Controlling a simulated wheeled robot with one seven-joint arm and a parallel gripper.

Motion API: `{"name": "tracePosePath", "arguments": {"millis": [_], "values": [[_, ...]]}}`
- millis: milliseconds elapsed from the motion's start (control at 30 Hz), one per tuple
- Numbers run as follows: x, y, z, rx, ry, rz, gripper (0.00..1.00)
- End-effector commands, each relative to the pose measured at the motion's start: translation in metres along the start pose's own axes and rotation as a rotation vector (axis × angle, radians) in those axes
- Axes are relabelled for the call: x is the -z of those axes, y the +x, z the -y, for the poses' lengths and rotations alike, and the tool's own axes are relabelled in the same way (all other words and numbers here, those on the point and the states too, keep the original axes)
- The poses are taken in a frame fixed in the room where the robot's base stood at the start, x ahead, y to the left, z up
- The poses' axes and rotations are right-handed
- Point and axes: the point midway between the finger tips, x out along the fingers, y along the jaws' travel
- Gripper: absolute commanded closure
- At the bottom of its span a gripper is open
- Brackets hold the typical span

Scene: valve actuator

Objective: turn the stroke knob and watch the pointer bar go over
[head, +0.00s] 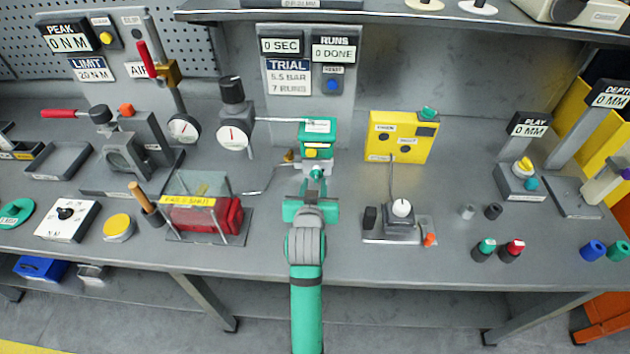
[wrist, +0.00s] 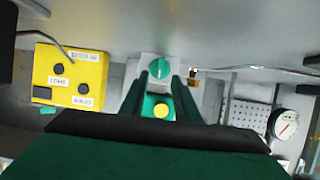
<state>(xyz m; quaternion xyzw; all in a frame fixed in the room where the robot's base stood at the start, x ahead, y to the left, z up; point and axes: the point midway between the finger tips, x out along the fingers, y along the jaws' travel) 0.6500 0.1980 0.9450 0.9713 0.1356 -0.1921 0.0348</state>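The green round knob (wrist: 160,68), which I take for the stroke knob, sits on a pale grey block in the wrist view. It also shows small in the head view (head: 317,173), at the front of the green actuator (head: 319,134). My gripper (wrist: 163,86) is open and empty; its two green fingers stand apart, with the knob just beyond and between the tips. Whether they touch it I cannot tell. In the head view my gripper (head: 311,199) is in front of the actuator, its fingertips hard to make out. I cannot pick out the pointer bar.
A dial gauge (head: 234,136) stands left of the actuator, and a guarded red part (head: 205,214) is left of my gripper. A yellow box (head: 402,136) and a small fixture (head: 401,215) are to the right.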

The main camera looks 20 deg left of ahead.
Motion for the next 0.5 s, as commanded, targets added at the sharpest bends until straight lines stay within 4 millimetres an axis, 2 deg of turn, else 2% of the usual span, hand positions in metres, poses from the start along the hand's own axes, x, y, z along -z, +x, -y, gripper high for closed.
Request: {"name": "tracePosePath", "arguments": {"millis": [100, 233, 500], "values": [[0.0, -0.025, 0.0, 0.0, 0.0, -0.001, 0.71], [0.0, -0.047, 0.0, 0.0, 0.0, -0.001, 0.71], [0.0, -0.07, 0.0, 0.0, -0.001, -0.001, 0.71]]}}
